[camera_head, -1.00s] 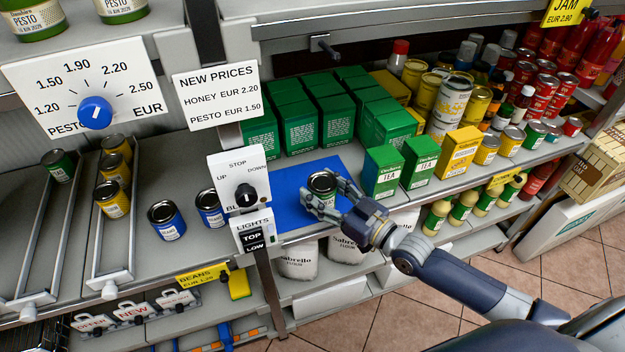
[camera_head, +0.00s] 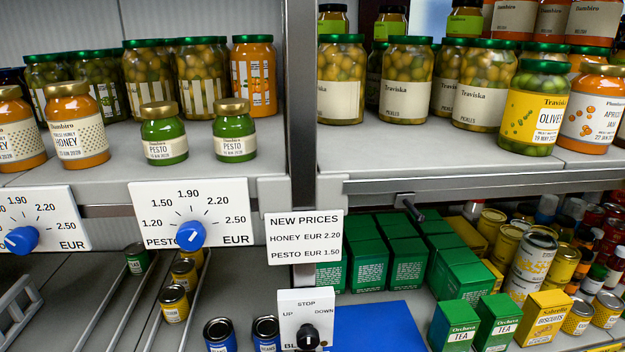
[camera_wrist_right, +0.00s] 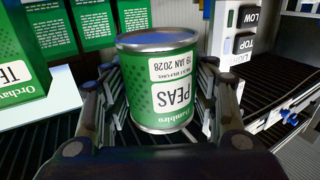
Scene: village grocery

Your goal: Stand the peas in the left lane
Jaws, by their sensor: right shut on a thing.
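The head view does not show this gripper. My left gripper is in neither view. In the head view, wire-railed lanes lie at the lower left. A green can (camera_head: 137,258) stands at the back of the left one, and yellow cans (camera_head: 174,303) stand further right. The lane fronts are cut off by the picture edge.
Blue cans (camera_head: 218,335) stand right of the lanes. A control panel (camera_head: 306,320) and the blue mat (camera_head: 375,328) are further right, beside green tea boxes (camera_head: 497,322). Price dials (camera_head: 190,236) and the price sign (camera_head: 305,238) hang above. A tea box (camera_wrist_right: 18,80) is close left of my right gripper.

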